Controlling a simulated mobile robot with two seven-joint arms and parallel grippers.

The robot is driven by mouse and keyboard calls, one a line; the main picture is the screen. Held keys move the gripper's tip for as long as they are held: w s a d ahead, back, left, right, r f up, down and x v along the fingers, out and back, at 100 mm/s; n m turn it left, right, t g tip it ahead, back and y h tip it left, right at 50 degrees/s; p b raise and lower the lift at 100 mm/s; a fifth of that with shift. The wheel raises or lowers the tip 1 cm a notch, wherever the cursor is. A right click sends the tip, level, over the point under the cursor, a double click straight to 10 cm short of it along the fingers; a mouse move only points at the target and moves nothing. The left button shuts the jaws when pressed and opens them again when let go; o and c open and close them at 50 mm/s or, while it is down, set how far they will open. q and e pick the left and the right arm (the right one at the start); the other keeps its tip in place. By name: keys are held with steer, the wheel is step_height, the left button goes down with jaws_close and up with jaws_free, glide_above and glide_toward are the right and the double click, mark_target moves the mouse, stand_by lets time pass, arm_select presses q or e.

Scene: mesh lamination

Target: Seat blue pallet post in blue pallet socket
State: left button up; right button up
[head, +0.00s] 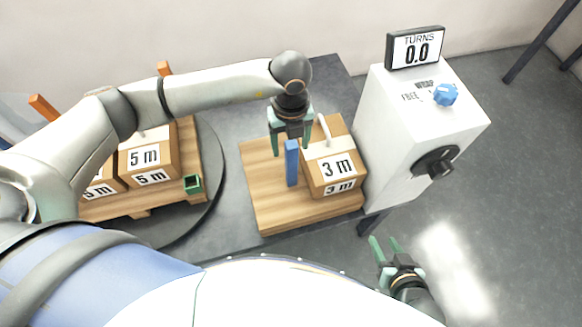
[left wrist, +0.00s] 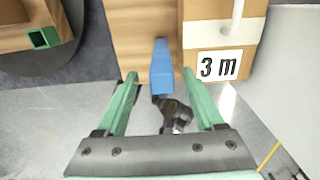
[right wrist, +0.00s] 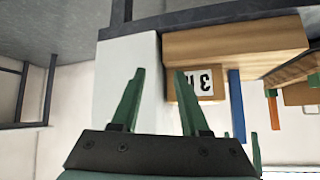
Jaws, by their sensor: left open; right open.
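The blue pallet post (head: 291,165) stands upright at the wooden pallet beside the 3 m box. It also shows in the left wrist view (left wrist: 161,70) and the right wrist view (right wrist: 237,105). I cannot make out a blue socket; the post's foot is not clear enough to tell what it stands in. My left gripper (head: 291,149) is open above the post, with a finger on each side of its top; in the left wrist view (left wrist: 160,78) the post lies between the fingertips, apart from both. My right gripper (head: 384,246) is open and empty, low at the right, off the table.
The wooden pallet (head: 262,190) carries the 3 m box (head: 335,170). Left, a round turntable (head: 210,150) bears another pallet with 5 m boxes (head: 145,157), orange posts (head: 43,107) and a green socket (head: 193,184). A white machine (head: 400,130) with a turns display (head: 416,48) stands right.

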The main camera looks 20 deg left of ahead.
mark_target(291, 158)
arm_select(q)
steer(key=f, duration=0.6)
steer(key=shift+w+f+b, duration=0.2)
steer(key=shift+f+b, duration=0.1)
steer(key=shift+f, duration=0.05)
jaws_close()
stand_by(1.1)
